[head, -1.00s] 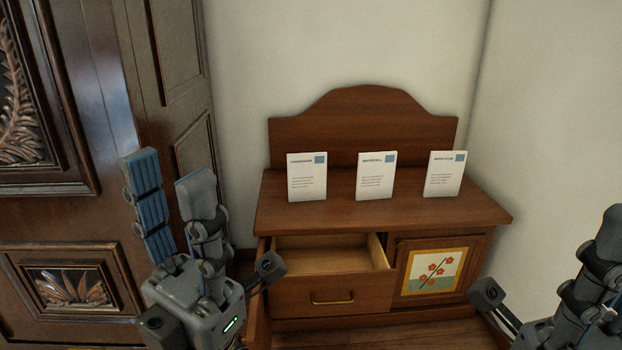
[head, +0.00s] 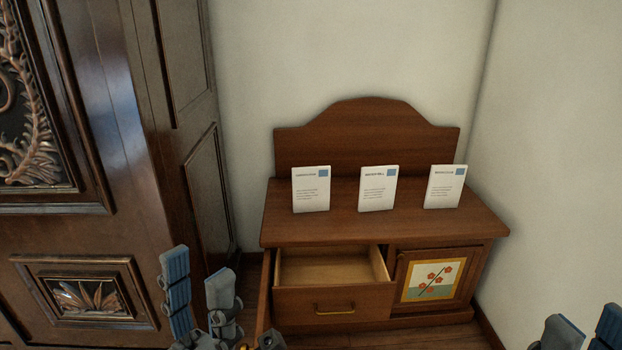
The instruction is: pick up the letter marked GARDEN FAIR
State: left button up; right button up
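Three white letters with blue corner stamps stand upright in a row on the wooden cabinet's top. The left letter (head: 311,192) has a small, blurred heading that looks like GARDEN FAIR, but I cannot read it surely. The middle letter (head: 378,191) and right letter (head: 444,189) have different headings, also blurred. My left gripper (head: 197,264) is open and empty at the lower left, with its two blue-padded fingers pointing up, apart from the letters. My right gripper (head: 587,316) shows only two separated fingers at the lower right corner. It looks open and empty.
The cabinet (head: 480,225) has a curved backboard behind the letters. Its open, empty-looking drawer (head: 336,300) juts out below the left letter. A flower-panelled door (head: 433,280) is beside it. A dark carved armoire (head: 140,150) stands at the left. Walls close the right corner.

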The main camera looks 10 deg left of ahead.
aim_at(310, 185)
jog(key=i+u, duration=0.1)
jog(key=u, duration=0.35)
jog(key=l+u, duration=0.1)
jog(key=u, duration=0.3)
jog(key=i+l+u, duration=0.1)
jog(key=u, duration=0.35)
jog(key=i+l+u, duration=0.25)
jog(key=l, duration=0.2)
jog(key=l+u, duration=0.25)
jog(key=l, duration=0.15)
jog(key=l+u, duration=0.3)
jog(key=l, duration=0.15)
jog(key=i+l, duration=0.1)
jog(key=l, duration=0.7)
